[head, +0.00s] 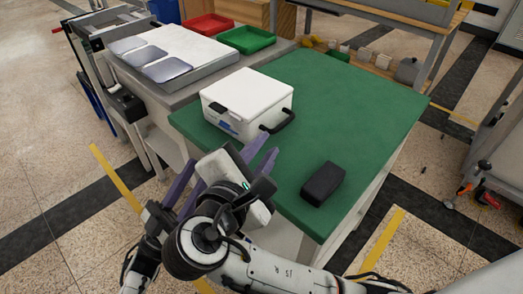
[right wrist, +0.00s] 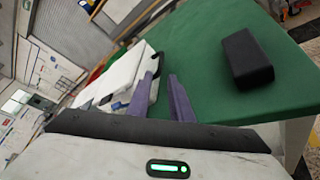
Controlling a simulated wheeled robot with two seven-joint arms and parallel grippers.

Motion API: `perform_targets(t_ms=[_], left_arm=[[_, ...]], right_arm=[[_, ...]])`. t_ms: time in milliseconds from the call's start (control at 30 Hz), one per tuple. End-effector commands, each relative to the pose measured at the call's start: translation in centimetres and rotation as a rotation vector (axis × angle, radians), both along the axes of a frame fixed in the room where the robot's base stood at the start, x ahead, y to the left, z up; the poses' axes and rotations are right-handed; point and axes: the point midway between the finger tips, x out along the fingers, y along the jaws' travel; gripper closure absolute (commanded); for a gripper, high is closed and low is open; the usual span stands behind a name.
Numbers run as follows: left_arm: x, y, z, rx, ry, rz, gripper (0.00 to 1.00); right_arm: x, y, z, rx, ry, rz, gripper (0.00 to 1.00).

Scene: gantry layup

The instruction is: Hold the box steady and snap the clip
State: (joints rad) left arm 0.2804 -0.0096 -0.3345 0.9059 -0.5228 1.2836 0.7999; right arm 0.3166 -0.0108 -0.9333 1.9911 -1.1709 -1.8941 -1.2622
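A white lidded box (head: 247,97) sits on the green table mat (head: 345,110), its lid looking closed. A small dark clip-like part (head: 217,108) is on its front face, and a black handle (head: 281,121) is on its right side. My right gripper (head: 265,145) is just in front of the box, its purple fingers apart and empty. In the right wrist view the fingers (right wrist: 160,76) point toward the box (right wrist: 112,78), with a narrow gap between them. My left gripper (head: 183,185) is lower left of the box, mostly hidden behind my right arm; its opening is unclear.
A black block (head: 322,183) lies on the mat's near right; it also shows in the right wrist view (right wrist: 247,60). Left of the box is a grey bench with pale trays (head: 167,68). Red (head: 207,26) and green (head: 246,40) bins stand behind. The mat's middle is clear.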

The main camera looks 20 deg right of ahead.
Motion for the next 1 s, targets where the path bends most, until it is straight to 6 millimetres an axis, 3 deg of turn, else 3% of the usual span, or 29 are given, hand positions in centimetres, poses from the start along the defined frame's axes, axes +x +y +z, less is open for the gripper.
perform_targets(t_ms=[500,933,1000], left_arm=[[0.0,0.0,0.0,0.0,0.0,0.0,0.69],[0.0,0.0,0.0,0.0,0.0,0.0,0.69],[0.0,0.0,0.0,0.0,0.0,0.0,0.69]], right_arm=[[6.0,-5.2,-2.1,-0.001,0.001,-0.001,0.81],[6.8,-5.8,-2.4,0.003,0.001,0.0,0.81],[6.8,-5.8,-2.4,0.003,0.001,0.0,0.91]])
